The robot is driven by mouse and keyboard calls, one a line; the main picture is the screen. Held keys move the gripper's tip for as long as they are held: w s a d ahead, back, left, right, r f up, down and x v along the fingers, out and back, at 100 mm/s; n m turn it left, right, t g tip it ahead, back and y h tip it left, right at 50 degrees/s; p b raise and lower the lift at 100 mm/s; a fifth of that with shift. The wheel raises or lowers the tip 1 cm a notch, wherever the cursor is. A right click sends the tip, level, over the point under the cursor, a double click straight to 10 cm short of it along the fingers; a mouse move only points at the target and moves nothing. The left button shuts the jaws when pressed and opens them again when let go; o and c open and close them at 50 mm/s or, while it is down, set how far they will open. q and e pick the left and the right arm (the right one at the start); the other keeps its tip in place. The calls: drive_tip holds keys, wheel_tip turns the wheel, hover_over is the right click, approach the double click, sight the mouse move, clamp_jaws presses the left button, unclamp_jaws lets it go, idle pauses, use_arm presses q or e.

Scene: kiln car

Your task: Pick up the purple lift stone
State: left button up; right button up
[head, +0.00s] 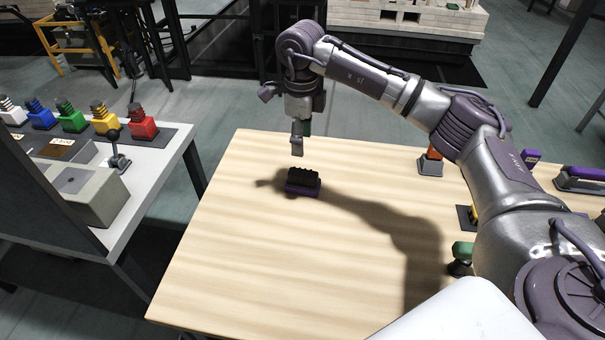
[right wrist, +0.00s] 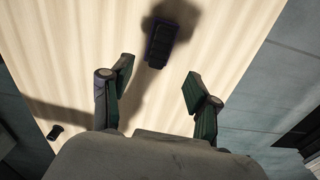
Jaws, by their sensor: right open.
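The purple lift stone (head: 302,190), a small block with a purple lower part and a dark ridged top, sits on the light wooden table, partly in my arm's shadow. It also shows in the right wrist view (right wrist: 160,45), beyond the fingertips near the top. My right gripper (head: 298,142) hangs above the table, pointing down, just behind the stone in the head view. In the right wrist view its two fingers (right wrist: 160,80) are wide apart with nothing between them. A clear gap separates them from the stone. My left gripper is in neither view.
An orange and grey block (head: 431,163) and a purple-topped long item (head: 582,174) stand on the table's right side, partly behind my right arm. A bench (head: 150,185) at left holds several coloured stones. The table's left and front areas are clear.

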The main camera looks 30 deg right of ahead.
hover_over(303, 172)
drive_tip(key=f, duration=0.5)
drive_tip(key=shift+s+a+f, duration=0.1)
drive_tip(key=shift+a+f, duration=0.1)
drive_tip(key=shift+f, duration=0.15)
drive_tip(key=shift+f+p, duration=0.25)
drive_tip(key=shift+p, duration=0.05)
drive_tip(key=f+p, duration=0.1)
drive_tip(key=f, duration=0.3)
drive_tip(key=shift+d+f, duration=0.1)
drive_tip(key=shift+d, duration=0.1)
drive_tip(key=shift+f, duration=0.45)
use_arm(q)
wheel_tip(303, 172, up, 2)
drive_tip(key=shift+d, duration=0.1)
use_arm(e)
clamp_jaws()
